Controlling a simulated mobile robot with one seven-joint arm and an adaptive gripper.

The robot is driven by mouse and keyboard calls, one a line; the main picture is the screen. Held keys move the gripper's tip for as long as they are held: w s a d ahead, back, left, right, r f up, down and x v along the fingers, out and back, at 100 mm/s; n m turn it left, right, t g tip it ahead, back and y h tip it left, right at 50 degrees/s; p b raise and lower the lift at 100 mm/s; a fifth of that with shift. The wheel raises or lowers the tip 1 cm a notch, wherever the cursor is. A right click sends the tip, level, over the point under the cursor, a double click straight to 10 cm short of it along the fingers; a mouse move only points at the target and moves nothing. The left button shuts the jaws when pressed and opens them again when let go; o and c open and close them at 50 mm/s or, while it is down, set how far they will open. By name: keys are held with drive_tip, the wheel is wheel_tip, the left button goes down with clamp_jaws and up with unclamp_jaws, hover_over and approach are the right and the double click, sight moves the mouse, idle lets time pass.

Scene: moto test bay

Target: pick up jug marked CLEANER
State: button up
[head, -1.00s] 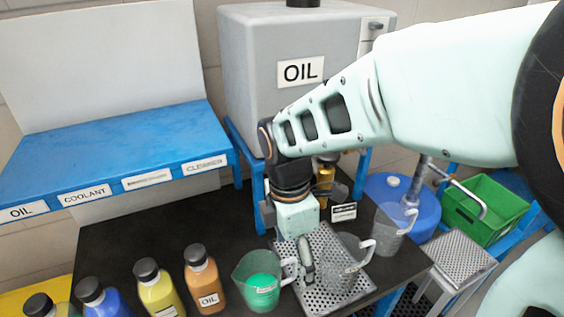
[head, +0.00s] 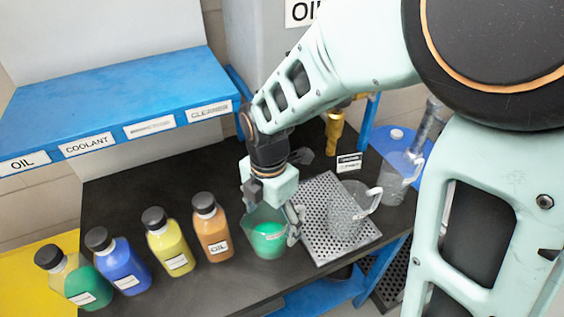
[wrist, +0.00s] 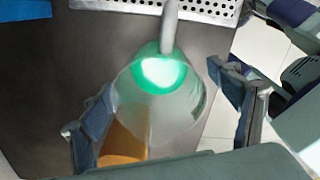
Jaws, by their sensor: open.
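A clear jug with green liquid (head: 268,242) stands on the dark bench, left of the perforated tray. It carries a small label too small to read, so I cannot confirm the word CLEANER. In the wrist view the jug (wrist: 160,100) shows from above, its handle toward the top. My gripper (head: 276,212) is over this jug, partly covering its rim. In the wrist view my gripper (wrist: 162,90) is open, one finger on each side of the jug. I cannot tell whether either finger touches it.
An empty clear jug (head: 343,218) stands on the perforated tray (head: 322,250); another clear jug (head: 396,182) is behind to the right. An orange OIL bottle (head: 212,232) stands close left, with yellow, blue and green bottles beyond. The blue shelf (head: 110,108) overhangs the back left.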

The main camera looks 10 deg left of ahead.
sight(271, 228)
wheel_tip(271, 228, down, 3)
drive_tip(key=shift+w+a+f, duration=0.1)
drive_tip(key=c, duration=1.5)
